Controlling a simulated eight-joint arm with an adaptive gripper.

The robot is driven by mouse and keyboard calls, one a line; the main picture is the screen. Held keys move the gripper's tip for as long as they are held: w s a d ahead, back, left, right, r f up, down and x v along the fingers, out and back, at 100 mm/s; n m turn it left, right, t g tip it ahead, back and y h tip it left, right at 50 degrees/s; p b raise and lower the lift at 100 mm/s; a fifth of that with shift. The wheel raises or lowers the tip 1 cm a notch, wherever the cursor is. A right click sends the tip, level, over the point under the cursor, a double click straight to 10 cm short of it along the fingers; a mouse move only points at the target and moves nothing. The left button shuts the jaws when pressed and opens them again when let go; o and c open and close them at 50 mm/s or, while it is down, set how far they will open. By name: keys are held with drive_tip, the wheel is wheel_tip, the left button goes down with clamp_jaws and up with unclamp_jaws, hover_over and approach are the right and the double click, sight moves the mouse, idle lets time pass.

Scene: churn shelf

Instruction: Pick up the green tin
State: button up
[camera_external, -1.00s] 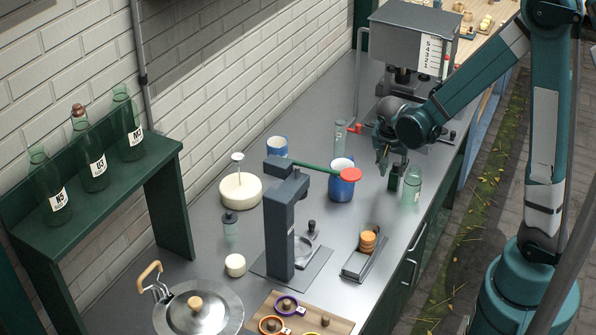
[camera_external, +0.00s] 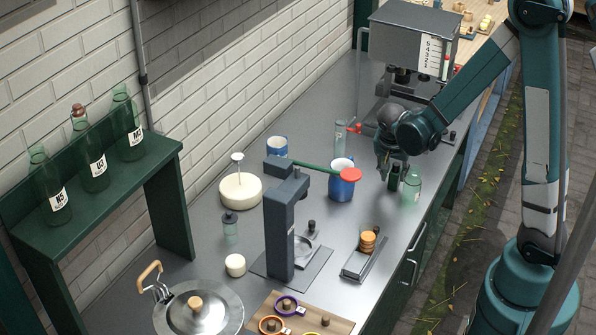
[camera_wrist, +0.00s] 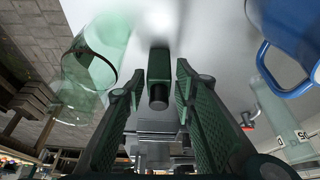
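The green tin (camera_external: 393,179) is a small dark green block with a black cap. It stands near the right edge of the grey counter, just left of a clear green glass jar. In the wrist view the tin (camera_wrist: 159,66) shows between the fingertips, with its black cap towards the camera. My gripper (camera_external: 392,166) is low over the tin and points down. In the wrist view my gripper (camera_wrist: 160,76) is open, with a visible gap on each side of the tin. The gripper partly hides the tin's top in the external view.
The glass jar (camera_external: 411,188) is close on the right; in the wrist view it (camera_wrist: 92,62) is beside the left finger. A blue mug (camera_external: 341,188) stands to the left, and a clear cylinder (camera_external: 340,138) behind. A small tray with orange discs (camera_external: 367,243) lies in front.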

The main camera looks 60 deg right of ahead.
sight(395, 173)
drive_tip(key=shift+x, duration=1.75)
drive_tip(key=shift+c, duration=0.5)
drive_tip(key=c, duration=0.6)
